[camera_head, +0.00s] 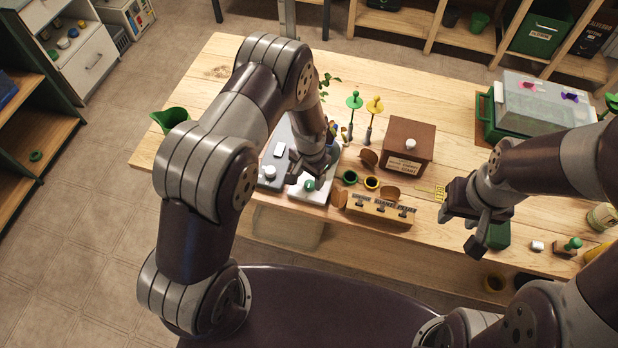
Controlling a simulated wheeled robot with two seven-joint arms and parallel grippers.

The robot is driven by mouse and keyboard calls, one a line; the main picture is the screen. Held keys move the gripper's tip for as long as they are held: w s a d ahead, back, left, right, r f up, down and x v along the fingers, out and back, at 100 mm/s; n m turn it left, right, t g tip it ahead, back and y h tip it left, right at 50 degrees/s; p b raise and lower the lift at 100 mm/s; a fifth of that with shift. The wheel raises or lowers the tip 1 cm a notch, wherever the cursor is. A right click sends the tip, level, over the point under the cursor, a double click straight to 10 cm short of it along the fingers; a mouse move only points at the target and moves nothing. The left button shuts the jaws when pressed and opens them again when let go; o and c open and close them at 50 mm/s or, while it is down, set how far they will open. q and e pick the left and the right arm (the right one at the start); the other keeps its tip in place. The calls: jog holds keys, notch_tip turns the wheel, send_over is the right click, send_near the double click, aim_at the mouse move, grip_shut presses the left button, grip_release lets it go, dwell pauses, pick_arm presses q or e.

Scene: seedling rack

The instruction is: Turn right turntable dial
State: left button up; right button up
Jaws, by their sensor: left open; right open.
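A dark grey unit (268,184) with a white knob (269,172) sits on the table's left part. Beside it on the right is a white unit (321,197) with a green dial (309,185) near its front edge. My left gripper (306,181) is open and points down right over the green dial. I cannot tell whether its fingers touch the dial. My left arm and hand hide the back of both units. My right gripper (477,236) is open above the table's front right, away from both units, with nothing seen in it.
A green and a yellow stake stand behind. A lidded clear tray (541,105) is at right.

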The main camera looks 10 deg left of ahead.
aim_at(310, 183)
pick_arm(q)
jog(key=shift+s+f, duration=0.2)
jog(key=shift+f, duration=0.95)
jog(key=shift+w+f, duration=0.25)
jog(key=shift+f, duration=0.25)
jog(key=shift+s, duration=0.1)
jog(key=c, duration=1)
jog(key=shift+c, duration=0.2)
